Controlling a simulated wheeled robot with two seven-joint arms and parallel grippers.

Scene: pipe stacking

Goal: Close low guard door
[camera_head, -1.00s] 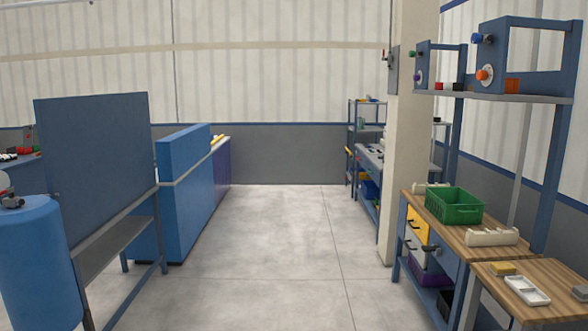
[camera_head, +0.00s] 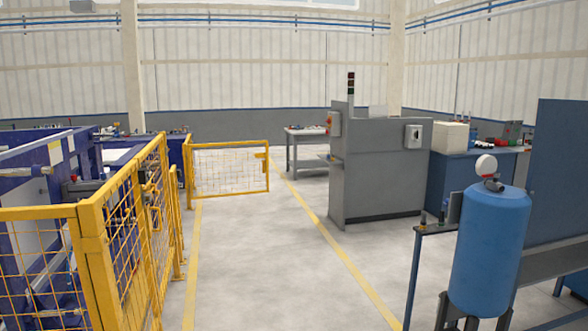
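A low yellow guard door with wire mesh (camera_head: 230,170) stands at the middle left of the head view. It sticks out to the right from the yellow guard fence, across a yellow floor line, so it stands swung open. A small yellow latch part (camera_head: 262,156) shows at its right end. The yellow guard fence (camera_head: 150,216) runs along the left side toward me, with a handle-like yellow part on it. Neither of my grippers shows in the head view.
A blue tank (camera_head: 490,248) and a blue panel (camera_head: 560,180) stand close on the right. A grey cabinet (camera_head: 380,175) stands right of centre, with a grey table (camera_head: 306,145) behind it. The floor (camera_head: 270,265) between fence and cabinet is clear.

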